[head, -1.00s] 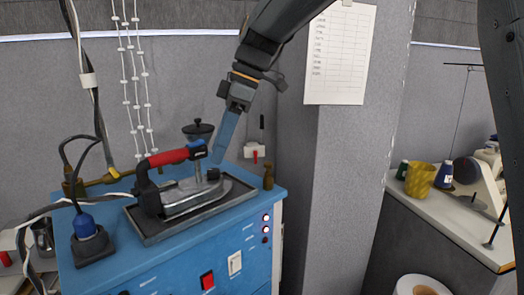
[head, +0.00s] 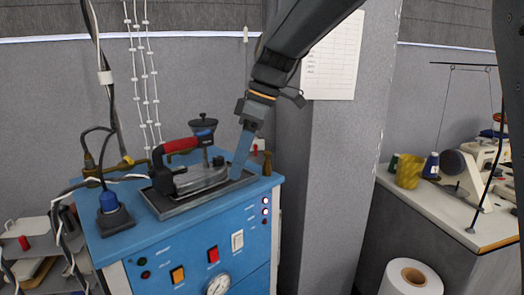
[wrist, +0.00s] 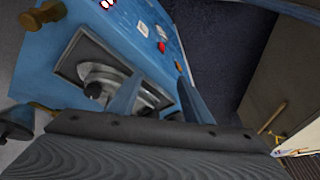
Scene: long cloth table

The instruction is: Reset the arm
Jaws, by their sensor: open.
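My gripper (head: 241,165) is at the right of the blue steam station (head: 190,245), its blue fingers pointing down near the right end of the iron's tray. In the wrist view, the two blue fingers (wrist: 160,102) stand apart with nothing held between them. The iron (head: 200,178), with a red and black handle, rests on the dark tray (head: 168,211) on top of the station. The iron and tray also show partly behind the fingers in the wrist view (wrist: 100,78). Whether a finger touches the tray cannot be told.
A blue plug-like fitting (head: 108,200) with cables stands at the station's left. A grey pillar (head: 325,180) stands right of the station. Further right, a white table (head: 430,205) carries a yellow cup (head: 409,171) and a sewing machine (head: 480,170). A white roll (head: 412,280) stands below.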

